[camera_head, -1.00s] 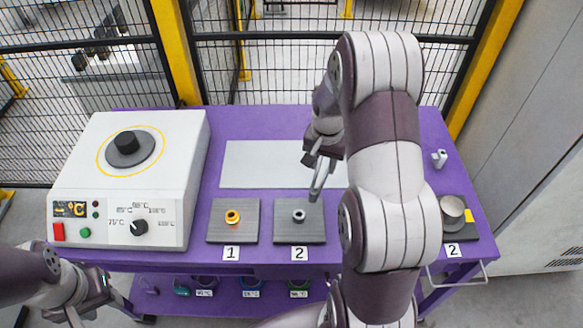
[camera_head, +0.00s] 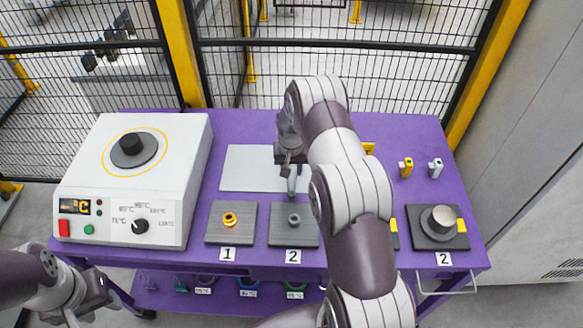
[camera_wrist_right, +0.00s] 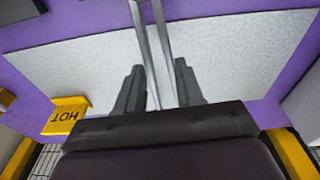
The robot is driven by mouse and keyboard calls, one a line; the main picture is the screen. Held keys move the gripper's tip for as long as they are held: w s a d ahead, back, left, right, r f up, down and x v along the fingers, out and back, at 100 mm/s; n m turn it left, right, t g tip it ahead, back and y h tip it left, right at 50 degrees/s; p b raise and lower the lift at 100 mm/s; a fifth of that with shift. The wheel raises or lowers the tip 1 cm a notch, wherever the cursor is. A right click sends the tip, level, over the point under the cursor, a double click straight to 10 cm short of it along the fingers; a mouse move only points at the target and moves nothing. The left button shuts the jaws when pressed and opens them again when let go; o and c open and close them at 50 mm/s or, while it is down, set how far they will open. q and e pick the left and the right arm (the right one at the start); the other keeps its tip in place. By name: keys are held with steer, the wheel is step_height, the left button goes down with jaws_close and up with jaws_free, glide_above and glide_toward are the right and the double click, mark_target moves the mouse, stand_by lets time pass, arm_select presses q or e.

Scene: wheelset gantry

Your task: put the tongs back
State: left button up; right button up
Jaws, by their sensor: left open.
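The metal tongs (camera_wrist_right: 164,35) are between the two dark fingers of my right gripper (camera_wrist_right: 158,78), which is shut on them. In the head view the tongs (camera_head: 292,185) hang down from my right gripper (camera_head: 289,160), over the front part of the light grey plate (camera_head: 243,168). Whether their tips touch the plate is hard to tell. The wrist view shows the plate (camera_wrist_right: 230,60) behind the tongs.
A white heater (camera_head: 178,180) stands at the left. Grey pads 1 (camera_head: 220,236) and 2 (camera_head: 280,237) carry a brass ring (camera_head: 229,219) and a grey ring (camera_head: 294,219). At the right is a metal cylinder (camera_head: 444,217). A yellow HOT sign (camera_wrist_right: 66,116) stands near the plate.

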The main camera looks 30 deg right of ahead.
steer(key=shift+f, duration=0.5)
steer(key=shift+d+f, duration=0.2)
steer(key=shift+f, duration=0.05)
steer(key=shift+a+f+b, duration=0.1)
steer(key=shift+f+b, duration=0.15)
steer(key=shift+b, duration=0.05)
steer(key=shift+f+b, duration=0.3)
steer(key=shift+f, duration=0.1)
steer(key=o, duration=0.6)
steer(key=shift+r, duration=0.1)
steer(key=shift+c, duration=0.2)
